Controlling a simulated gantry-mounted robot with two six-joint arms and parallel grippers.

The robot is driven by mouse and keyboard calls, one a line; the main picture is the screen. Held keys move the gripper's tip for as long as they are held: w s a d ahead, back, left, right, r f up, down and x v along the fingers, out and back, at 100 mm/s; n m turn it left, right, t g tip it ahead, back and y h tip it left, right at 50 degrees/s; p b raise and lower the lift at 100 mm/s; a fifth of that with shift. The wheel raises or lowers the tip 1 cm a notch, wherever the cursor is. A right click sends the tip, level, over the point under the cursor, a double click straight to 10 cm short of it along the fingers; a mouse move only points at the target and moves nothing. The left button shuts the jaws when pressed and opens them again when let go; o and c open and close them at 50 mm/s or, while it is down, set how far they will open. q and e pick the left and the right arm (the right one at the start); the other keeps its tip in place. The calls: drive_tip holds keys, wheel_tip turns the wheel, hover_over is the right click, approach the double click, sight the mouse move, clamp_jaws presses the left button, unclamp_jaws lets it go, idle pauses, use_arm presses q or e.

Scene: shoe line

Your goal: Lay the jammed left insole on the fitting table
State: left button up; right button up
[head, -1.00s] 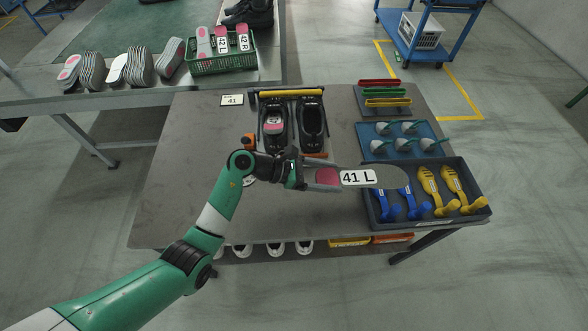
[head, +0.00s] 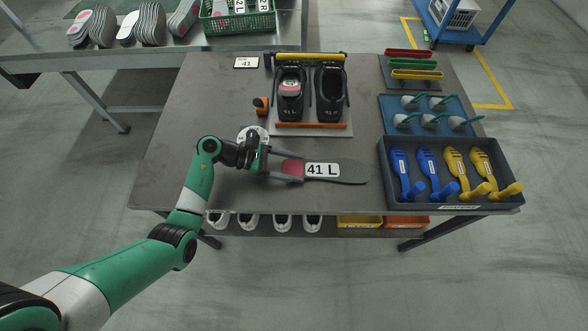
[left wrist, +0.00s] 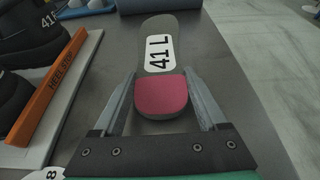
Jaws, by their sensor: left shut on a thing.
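The left insole (head: 342,172) is a dark grey sole with a pink heel pad and a white label reading 41 L. It is flat, over the front part of the fitting table (head: 200,120), toe to the right. My left gripper (head: 280,168) has its fingers on either side of the heel and is shut on it. The left wrist view also shows the insole (left wrist: 160,92) between the two fingers (left wrist: 160,100). I cannot tell whether the insole touches the table or hovers just above it. My right gripper is out of view.
Two black shoes (head: 330,92) stand in a holder behind, with an orange bar (head: 311,125) in front; the left shoe has a pink and white piece inside. A dark tray (head: 455,197) with blue and yellow tools is close to the toe. The table's left side is clear.

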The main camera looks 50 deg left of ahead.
use_arm(q)
drive_tip(key=shift+f, duration=0.1)
drive_tip(key=o, duration=0.9)
drive_tip(key=shift+f, duration=0.1)
drive_tip(key=o, duration=0.3)
drive_tip(key=shift+o, duration=0.2)
drive_tip(key=shift+r, duration=0.3)
drive_tip(key=p+v, duration=0.3)
drive_tip(key=v, duration=0.9)
drive_tip(key=shift+f+p, duration=0.2)
drive_tip(key=shift+p, duration=0.2)
